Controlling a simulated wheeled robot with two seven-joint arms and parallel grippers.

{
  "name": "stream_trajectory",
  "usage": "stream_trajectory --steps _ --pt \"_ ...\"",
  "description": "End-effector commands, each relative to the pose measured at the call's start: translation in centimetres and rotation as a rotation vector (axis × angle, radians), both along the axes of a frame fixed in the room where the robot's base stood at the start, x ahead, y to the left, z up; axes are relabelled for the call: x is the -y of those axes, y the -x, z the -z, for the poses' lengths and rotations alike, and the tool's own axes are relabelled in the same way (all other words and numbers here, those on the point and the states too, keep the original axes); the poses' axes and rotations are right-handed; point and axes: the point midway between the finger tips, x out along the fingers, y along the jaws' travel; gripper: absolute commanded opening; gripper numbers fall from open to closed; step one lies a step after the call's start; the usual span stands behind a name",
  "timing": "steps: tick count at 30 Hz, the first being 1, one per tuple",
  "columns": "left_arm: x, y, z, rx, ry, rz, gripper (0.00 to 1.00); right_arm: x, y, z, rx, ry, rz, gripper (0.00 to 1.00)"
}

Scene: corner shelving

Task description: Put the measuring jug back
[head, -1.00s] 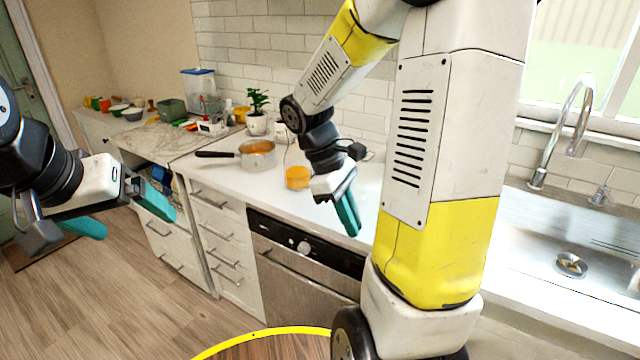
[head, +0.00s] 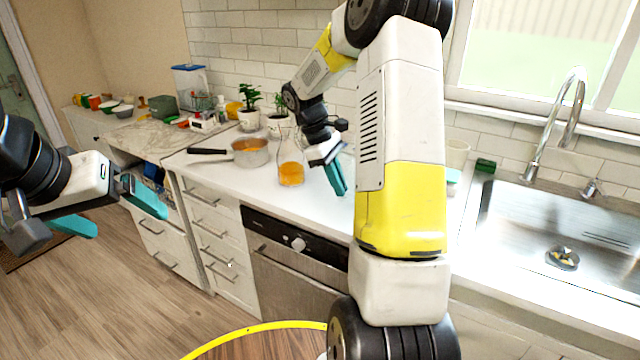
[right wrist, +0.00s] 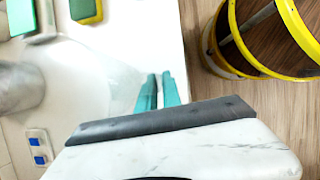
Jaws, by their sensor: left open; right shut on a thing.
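My right gripper (head: 337,180) is over the counter right of the carafe, fingers angled down. In the right wrist view its teal fingers (right wrist: 158,92) are close together beside a faint, clear, glass-like shape, which I take to be the measuring jug (right wrist: 118,84). The jug's outline is hard to make out, and in the head view I cannot pick it out beside my right arm. My left gripper (head: 120,208) is open and empty at the left, over the floor in front of the drawers.
A glass carafe (head: 291,174) of orange liquid stands close left of my right gripper. Behind it are a saucepan (head: 250,152) and potted plants (head: 249,118). A white cup (head: 457,152) and green sponge (head: 485,166) are by the sink (head: 560,225). The front counter is mostly clear.

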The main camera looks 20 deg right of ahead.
Motion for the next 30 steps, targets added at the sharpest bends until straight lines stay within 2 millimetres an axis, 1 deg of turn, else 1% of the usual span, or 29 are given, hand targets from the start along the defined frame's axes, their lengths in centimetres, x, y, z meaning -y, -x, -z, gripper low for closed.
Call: stream_trajectory --steps 1,4,16,17,18,19,20,30 --pt "0.0 0.0 0.0 0.0 0.0 0.0 0.91 0.0 0.1 1.0 -0.005 0.0 -0.001 0.0" --pt "0.0 0.0 0.0 0.0 0.0 0.0 0.91 0.0 0.1 2.2 -0.003 -0.001 0.001 0.0" --pt "0.0 0.0 0.0 0.0 0.0 0.0 0.91 0.0 0.1 2.8 0.0 0.0 0.0 0.0" --pt "0.0 0.0 0.0 0.0 0.0 0.0 0.91 0.0 0.1 2.8 0.0 0.0 0.001 0.15" --pt "0.0 0.0 0.0 0.0 0.0 0.0 0.91 0.0 0.1 2.7 0.0 0.0 0.001 0.23" --pt "0.0 0.0 0.0 0.0 0.0 0.0 0.91 0.0 0.1 2.7 0.0 0.0 0.001 0.29" --pt "0.0 0.0 0.0 0.0 0.0 0.0 0.91 0.0 0.1 2.7 0.0 0.0 0.001 0.31" --pt "0.0 0.0 0.0 0.0 0.0 0.0 0.91 0.0 0.1 2.5 0.001 0.0 0.001 0.31"
